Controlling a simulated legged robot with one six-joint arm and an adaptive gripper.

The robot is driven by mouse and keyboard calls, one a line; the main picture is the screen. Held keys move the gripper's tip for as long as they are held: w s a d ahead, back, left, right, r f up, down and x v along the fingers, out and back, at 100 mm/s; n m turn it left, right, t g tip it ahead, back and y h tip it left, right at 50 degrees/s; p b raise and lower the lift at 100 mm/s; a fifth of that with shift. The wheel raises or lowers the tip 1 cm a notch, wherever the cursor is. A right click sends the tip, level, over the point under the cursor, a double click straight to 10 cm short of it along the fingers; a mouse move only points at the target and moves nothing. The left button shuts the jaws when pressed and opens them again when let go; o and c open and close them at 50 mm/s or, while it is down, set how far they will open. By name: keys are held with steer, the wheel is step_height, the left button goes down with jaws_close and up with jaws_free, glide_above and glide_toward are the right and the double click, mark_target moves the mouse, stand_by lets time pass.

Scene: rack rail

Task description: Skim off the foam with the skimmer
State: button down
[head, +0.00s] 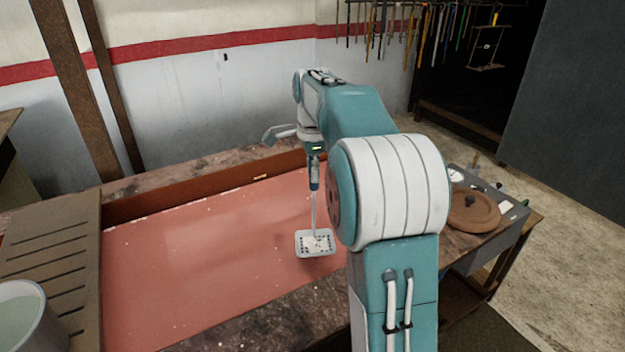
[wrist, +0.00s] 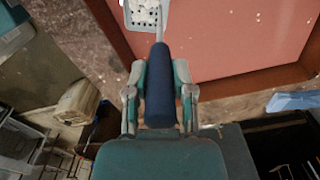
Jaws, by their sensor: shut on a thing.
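The skimmer has a blue handle (wrist: 160,85), a thin rod and a square perforated pan (head: 315,253). My gripper (wrist: 160,92) is shut on the handle, with a finger on each side. In the head view the skimmer hangs with its pan at the bottom, over the right part of a wide shallow tray (head: 200,262) of reddish liquid. White foam bits lie on the pan, which also shows in the wrist view (wrist: 128,18). Small white foam specks are scattered on the liquid. I cannot tell whether the pan touches the surface.
A slatted board (head: 45,250) lies at the tray's left end, with a pale bucket (head: 18,315) in front. A brown round lid (head: 475,213) is on the right, beyond my arm. A light blue object (head: 278,133) is at the back rim. Tools hang on the back rack (head: 430,30).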

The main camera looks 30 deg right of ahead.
steer(key=shift+r, duration=2.2)
steer(key=shift+s, duration=0.1)
stand_by(2.0)
